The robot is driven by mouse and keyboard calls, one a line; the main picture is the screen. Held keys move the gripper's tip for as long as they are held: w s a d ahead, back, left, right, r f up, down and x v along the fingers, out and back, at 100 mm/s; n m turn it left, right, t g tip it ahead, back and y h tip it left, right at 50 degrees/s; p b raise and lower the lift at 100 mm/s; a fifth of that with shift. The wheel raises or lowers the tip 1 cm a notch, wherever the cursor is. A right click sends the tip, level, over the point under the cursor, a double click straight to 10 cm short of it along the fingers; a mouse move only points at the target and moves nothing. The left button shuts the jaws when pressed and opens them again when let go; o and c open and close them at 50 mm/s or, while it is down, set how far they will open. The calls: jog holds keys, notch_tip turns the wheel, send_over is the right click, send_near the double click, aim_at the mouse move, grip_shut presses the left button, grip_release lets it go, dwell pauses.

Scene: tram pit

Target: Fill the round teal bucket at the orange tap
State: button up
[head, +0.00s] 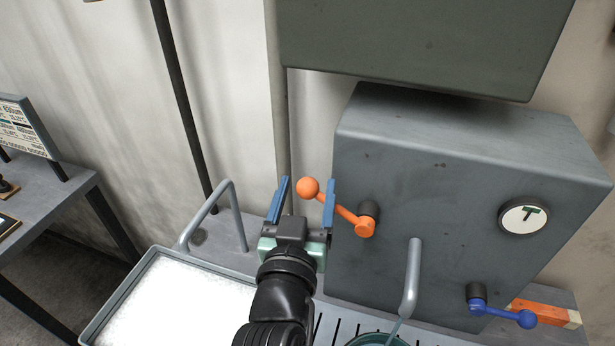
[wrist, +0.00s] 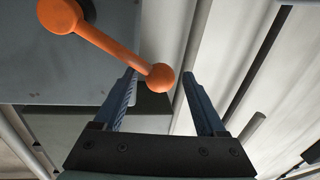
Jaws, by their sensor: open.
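The orange tap's lever (head: 345,213) slants up and left from its hub on the grey cabinet and ends in a round knob (head: 308,188). My gripper (head: 305,195) is open, with its blue fingers to either side of the knob in the head view.
A white-filled basin (head: 175,300) and a bent grey pipe (head: 235,205) lie left of my arm. A dark box overhangs the cabinet.

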jog(key=shift+w+d, duration=0.1)
jog(key=shift+w, duration=0.55)
grip_shut()
jog(key=shift+f, duration=0.1)
jog(key=shift+f, duration=0.2)
dwell(0.7)
